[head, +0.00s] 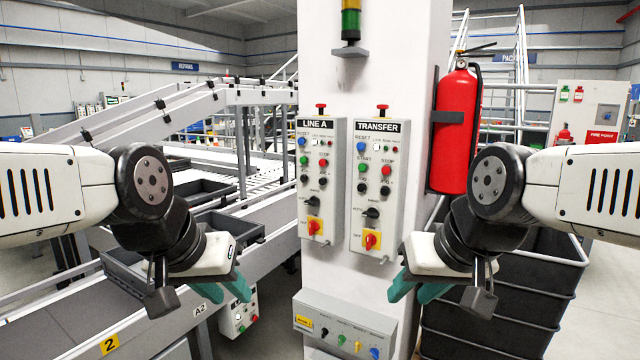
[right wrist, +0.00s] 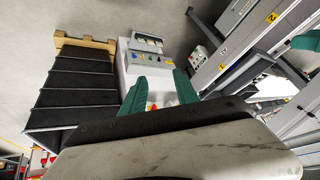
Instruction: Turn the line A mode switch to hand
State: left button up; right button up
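The LINE A panel (head: 320,240) is a pale box on the left of the white column's front. Its mode switch (head: 313,201) is a black rotary knob below the buttons and above the yellow-and-red switch (head: 315,227). The knob's exact setting is too small to read. My left gripper (head: 224,290) is open and empty, low and left of the panel. My right gripper (head: 418,288) is open and empty, low and right of the TRANSFER panel (head: 379,240). It also shows open in the right wrist view (right wrist: 160,92). Neither touches a panel.
The TRANSFER panel has a similar black knob (head: 371,212). A lower box (head: 345,325) with several coloured knobs juts from the column. A red extinguisher (head: 456,130) hangs at right, above dark stacked crates (head: 500,325). A conveyor (head: 90,325) runs along the left. Space before the panels is clear.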

aim_at(314, 201)
jog(key=i+l+u, duration=0.15)
jog(key=i+u, duration=0.2)
jog(key=i+l+u, duration=0.2)
jog(key=u, duration=0.15)
jog(key=i, duration=0.1)
